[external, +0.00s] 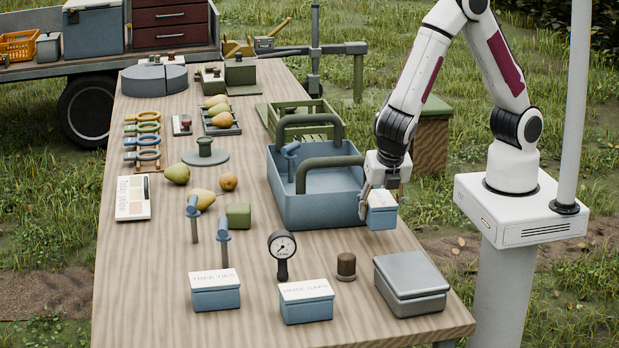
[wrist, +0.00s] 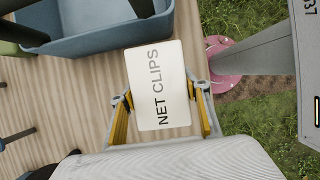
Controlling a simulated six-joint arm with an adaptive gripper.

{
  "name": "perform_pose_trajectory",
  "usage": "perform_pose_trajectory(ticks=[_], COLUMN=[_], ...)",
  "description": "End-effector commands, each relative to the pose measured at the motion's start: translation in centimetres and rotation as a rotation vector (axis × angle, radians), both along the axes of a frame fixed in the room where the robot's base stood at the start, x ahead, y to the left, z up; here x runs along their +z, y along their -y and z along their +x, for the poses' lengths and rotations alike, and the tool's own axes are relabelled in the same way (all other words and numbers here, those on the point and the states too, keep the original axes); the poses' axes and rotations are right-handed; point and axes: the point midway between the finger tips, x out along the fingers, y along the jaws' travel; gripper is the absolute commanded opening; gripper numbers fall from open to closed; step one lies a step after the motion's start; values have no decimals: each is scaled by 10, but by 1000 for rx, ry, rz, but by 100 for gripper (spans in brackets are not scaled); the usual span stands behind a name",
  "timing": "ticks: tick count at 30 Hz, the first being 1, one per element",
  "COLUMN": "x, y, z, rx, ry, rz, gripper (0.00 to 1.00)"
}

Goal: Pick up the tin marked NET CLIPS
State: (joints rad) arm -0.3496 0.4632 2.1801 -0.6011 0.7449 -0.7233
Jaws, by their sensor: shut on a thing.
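The tin marked NET CLIPS (wrist: 158,82) has a white lid with dark lettering in the wrist view. In the external view it is a small blue tin with a pale lid (external: 382,212), at the right side of the table. My gripper (wrist: 162,112) is shut on this tin, one finger on each side of it. In the external view my gripper (external: 379,195) points down over the tin. The tin is just right of the blue tote; I cannot tell whether its base touches the table.
The blue tote (external: 318,206) with dark handles stands just left of the tin. A grey metal box (external: 411,284), a dark brown cylinder (external: 346,266), the HOSE CAPS tin (external: 306,302) and the TREE TIES tin (external: 215,291) stand nearer the front.

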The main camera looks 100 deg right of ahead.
Motion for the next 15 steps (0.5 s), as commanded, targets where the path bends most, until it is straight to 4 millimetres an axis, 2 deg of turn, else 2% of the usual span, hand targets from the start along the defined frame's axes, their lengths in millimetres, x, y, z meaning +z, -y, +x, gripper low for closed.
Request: perform_pose_trajectory(ticks=[3, 9, 15], x=[17, 37, 48], y=[0, 0, 0], z=[1, 1, 0], rx=[-1, 0, 0], ry=[5, 2, 1], rz=[1, 0, -1], gripper=[19, 19, 19])
